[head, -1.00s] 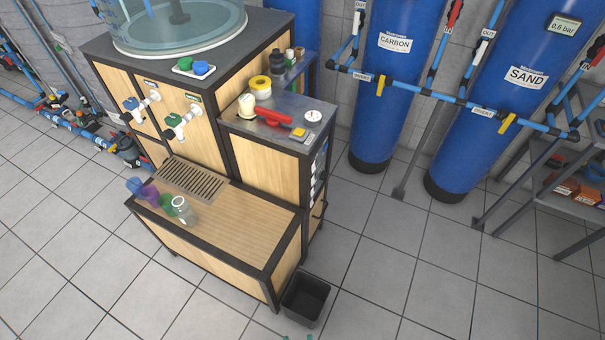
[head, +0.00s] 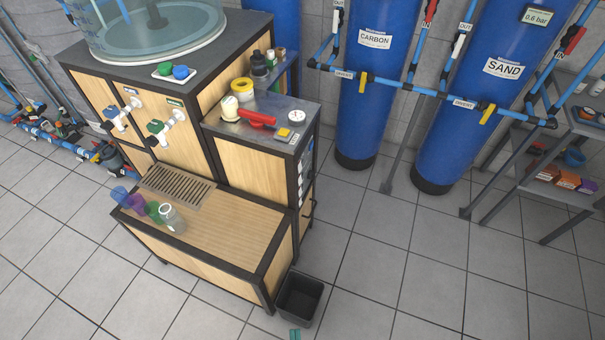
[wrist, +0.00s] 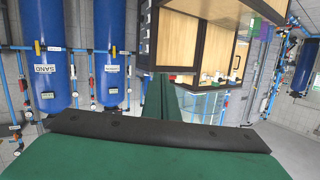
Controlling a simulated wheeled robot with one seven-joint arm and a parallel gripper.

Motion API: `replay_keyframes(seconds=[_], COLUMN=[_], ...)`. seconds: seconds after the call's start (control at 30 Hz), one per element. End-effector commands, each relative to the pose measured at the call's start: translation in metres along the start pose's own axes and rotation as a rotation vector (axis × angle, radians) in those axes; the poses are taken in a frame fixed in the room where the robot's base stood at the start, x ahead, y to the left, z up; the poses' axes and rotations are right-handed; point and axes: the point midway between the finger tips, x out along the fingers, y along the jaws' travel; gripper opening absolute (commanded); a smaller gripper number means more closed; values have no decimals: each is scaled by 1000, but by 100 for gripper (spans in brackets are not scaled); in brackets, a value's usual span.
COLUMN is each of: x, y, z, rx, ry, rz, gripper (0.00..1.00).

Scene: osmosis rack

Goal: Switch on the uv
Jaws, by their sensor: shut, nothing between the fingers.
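My gripper (head: 295,334) shows only as a small green tip at the bottom edge of the head view, by the black bin. In the wrist view its green fingers (wrist: 159,85) are together and empty, pointing away from the camera, apart from the cabinet. I cannot pick out a uv switch for certain. The narrow right side of the wooden cabinet (head: 245,160) carries several small pale labelled fittings (head: 304,172), seen edge-on and too small to read. On the cabinet's metal top are a yellow box with a button (head: 285,134), a red tool (head: 256,118) and a round gauge (head: 297,116).
A black bin (head: 299,299) stands on the floor by the low bench (head: 235,220), which holds several cups. Blue CARBON (head: 370,80) and SAND (head: 480,110) tanks with pipes stand behind. A grey shelf (head: 520,190) is at right. The tiled floor between is clear.

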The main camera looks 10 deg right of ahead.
Motion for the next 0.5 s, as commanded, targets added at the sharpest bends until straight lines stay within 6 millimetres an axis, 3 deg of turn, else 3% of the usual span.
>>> replay_keyframes(seconds=[0.5], x=[117], y=[29], z=[36], rx=[446], ry=[142], rz=[79], gripper=[0])
